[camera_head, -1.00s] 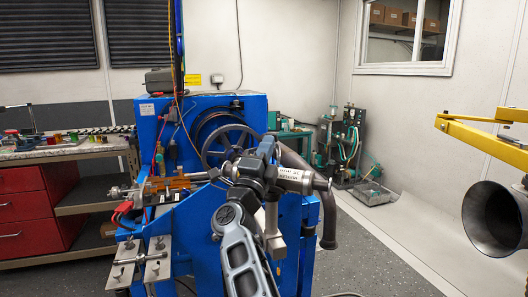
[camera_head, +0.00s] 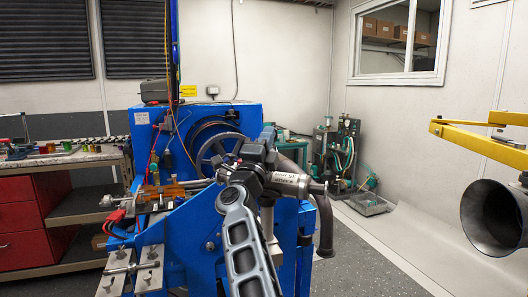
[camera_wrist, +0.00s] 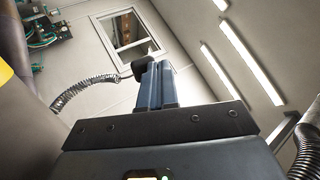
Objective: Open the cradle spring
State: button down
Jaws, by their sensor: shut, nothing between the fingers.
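No part that I can surely name as the cradle spring stands out. A coiled, spring-like metal line (camera_wrist: 85,92) runs in the wrist view from the lower left up to a dark rounded end beside my fingertips. I cannot tell whether it touches them. My gripper (camera_wrist: 155,72) has its two blue-grey fingers together with nothing held, pointing toward the window and upper wall. In the head view my arm reaches over the front of the blue dyno stand (camera_head: 190,225) and hides part of it. The fingers are not clear there.
A handwheel (camera_head: 221,151) is on the blue machine behind my arm. A clamp bar (camera_head: 130,268) sits at its lower left, and a workbench (camera_head: 75,157) stands farther left. A yellow arm (camera_head: 478,143) and a dark horn (camera_head: 490,215) are at right.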

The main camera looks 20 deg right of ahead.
aim_at(274, 145)
jog(key=x, duration=0.3)
jog(key=shift+w+d+f, duration=0.2)
jog(key=shift+w+d, duration=0.2)
jog(key=shift+w, duration=0.05)
jog(key=shift+w+d+g+y+p, duration=0.2)
jog(key=shift+w+g+y+p, duration=0.1)
jog(key=shift+p, duration=0.5)
jog(key=shift+w+d+f+g+p, duration=0.25)
jog(key=shift+d+g+p, duration=0.05)
jog(key=shift+p, duration=0.1)
jog(key=shift+a, duration=0.1)
